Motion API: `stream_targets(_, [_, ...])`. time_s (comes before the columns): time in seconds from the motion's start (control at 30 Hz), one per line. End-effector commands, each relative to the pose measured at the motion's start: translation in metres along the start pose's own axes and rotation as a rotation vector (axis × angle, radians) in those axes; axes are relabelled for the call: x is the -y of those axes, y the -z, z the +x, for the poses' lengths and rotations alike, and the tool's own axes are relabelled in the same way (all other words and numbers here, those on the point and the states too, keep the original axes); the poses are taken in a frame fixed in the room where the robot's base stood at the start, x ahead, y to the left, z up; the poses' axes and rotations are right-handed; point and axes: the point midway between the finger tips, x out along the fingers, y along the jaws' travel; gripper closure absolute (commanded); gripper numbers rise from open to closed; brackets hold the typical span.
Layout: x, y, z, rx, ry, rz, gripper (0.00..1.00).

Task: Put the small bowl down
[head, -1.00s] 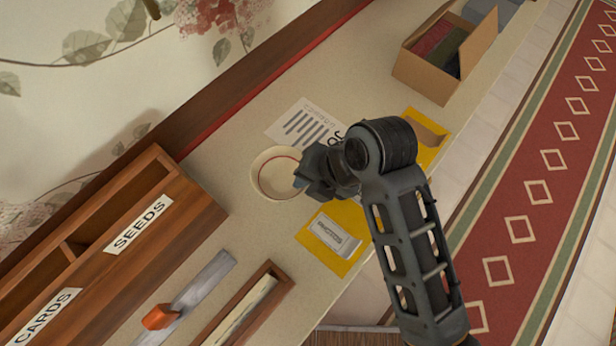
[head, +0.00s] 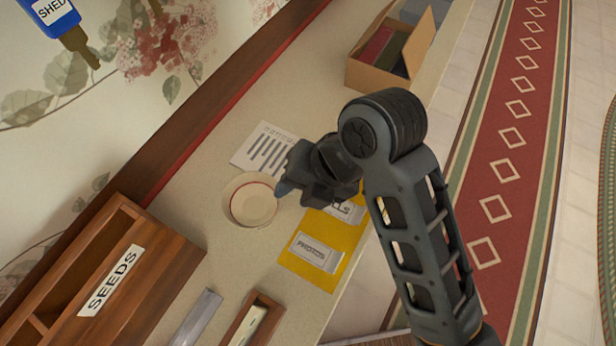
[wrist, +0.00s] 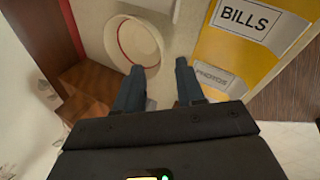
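The small bowl (head: 236,206) is cream with a thin red ring inside. It appears upright on the counter beside a printed sheet, and it also shows in the wrist view (wrist: 122,42). My gripper (head: 284,188) is just to the right of the bowl's rim in the head view. In the wrist view my gripper (wrist: 159,67) has its two blue-grey fingers apart, with bare counter between them and nothing held. The left fingertip lies close to the rim; whether it touches cannot be told.
Yellow folders (head: 342,238) labelled PHOTOS and BILLS lie right of the bowl. The printed sheet (head: 264,150) lies behind it. A wooden SEEDS organiser (head: 160,255) and a small wooden tray (head: 262,322) stand nearer. A cardboard box (head: 375,78) stands farther along the counter.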

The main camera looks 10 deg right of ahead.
Motion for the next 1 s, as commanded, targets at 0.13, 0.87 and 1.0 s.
stream_targets(0.13, [0.0,-0.001,-0.025,0.004,-0.001,0.002,0.62])
stream_targets(0.87, [0.02,0.012,-0.022,0.074,-0.084,0.299,0.62])
stream_targets(1.0, [0.047,0.024,-0.007,0.169,-0.199,0.658,0.62])
